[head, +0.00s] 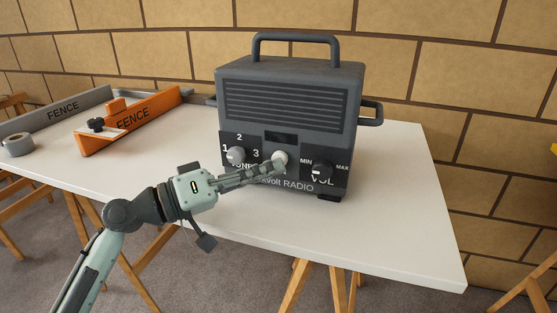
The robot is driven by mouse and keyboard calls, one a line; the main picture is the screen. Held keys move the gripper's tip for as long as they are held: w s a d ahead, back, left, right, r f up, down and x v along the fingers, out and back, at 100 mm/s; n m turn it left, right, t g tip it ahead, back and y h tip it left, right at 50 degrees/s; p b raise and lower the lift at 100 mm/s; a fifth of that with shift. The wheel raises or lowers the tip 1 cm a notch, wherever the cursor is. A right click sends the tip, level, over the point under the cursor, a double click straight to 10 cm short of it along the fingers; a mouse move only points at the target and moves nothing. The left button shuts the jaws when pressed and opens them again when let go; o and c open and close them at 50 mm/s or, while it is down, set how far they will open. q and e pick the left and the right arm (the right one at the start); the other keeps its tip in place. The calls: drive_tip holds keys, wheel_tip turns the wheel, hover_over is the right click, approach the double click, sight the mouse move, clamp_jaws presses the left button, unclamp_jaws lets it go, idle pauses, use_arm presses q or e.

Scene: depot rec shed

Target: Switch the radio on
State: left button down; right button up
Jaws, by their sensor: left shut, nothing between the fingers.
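The radio (290,105) is a dark grey box with a top handle and a slatted front, upright on a white table. Its front panel has a tune knob (236,155) at the left, marked 1, 2, 3. A black volume knob (322,171) sits at the right, marked MIN and MAX. A pale round knob or button (280,157) is in the middle, below a small dark window (281,138). My left gripper (278,164) is shut and empty, its fingertips at the middle knob and partly covering it. I cannot tell whether they touch. My right gripper is out of view.
The white table (390,225) has free room to the right and in front of the radio. An orange fence (130,122), a grey fence (55,112) and a roll of grey tape (18,145) lie at the left. A block wall (425,60) stands behind.

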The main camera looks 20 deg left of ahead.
use_arm(q)
drive_tip(key=shift+w, duration=0.2)
idle(0.4)
drive_tip(key=shift+w, duration=0.25)
drive_tip(key=shift+s, duration=0.45)
drive_tip(key=shift+b, duration=0.3)
drive_tip(key=shift+s+f, duration=0.15)
drive_tip(key=shift+s, duration=0.4)
drive_tip(key=s+b, duration=0.1)
drive_tip(key=s, duration=0.3)
drive_tip(key=shift+a, duration=0.1)
drive_tip(key=shift+s+b, duration=0.3)
drive_tip(key=shift+s, duration=0.15)
